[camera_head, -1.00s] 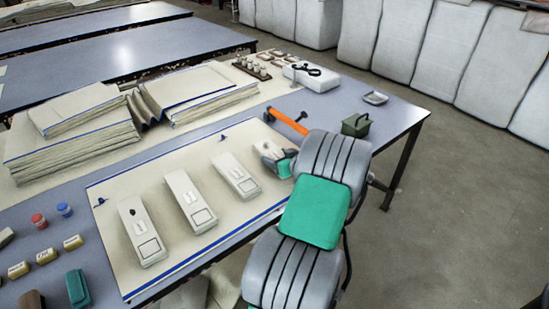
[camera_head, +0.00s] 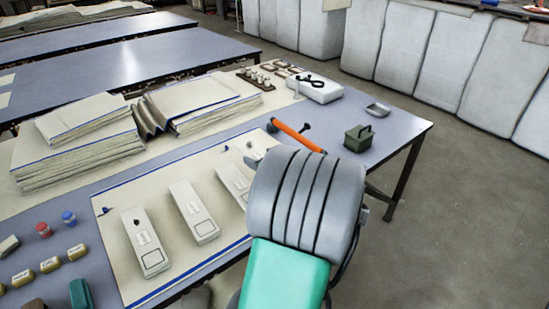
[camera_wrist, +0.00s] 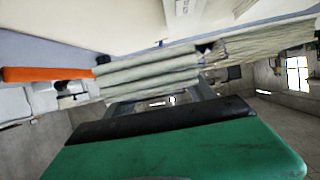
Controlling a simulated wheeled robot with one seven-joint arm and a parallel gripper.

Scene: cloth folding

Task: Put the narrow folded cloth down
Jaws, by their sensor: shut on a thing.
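A narrow folded cloth (camera_wrist: 148,72) with several pale layers shows in the wrist view, held in my gripper (camera_wrist: 158,92). The gripper is shut on it. In the head view my arm covers the gripper and the held cloth almost fully. The mat (camera_head: 115,218) has blue edges.
An orange-handled tool (camera_head: 297,135), a green box (camera_head: 358,138) and a small grey dish (camera_head: 378,109) are behind the arm. Stacked cloths (camera_head: 75,150) stand at the back left. Small blocks (camera_head: 50,264) and red and blue pots (camera_head: 43,229) are at the left.

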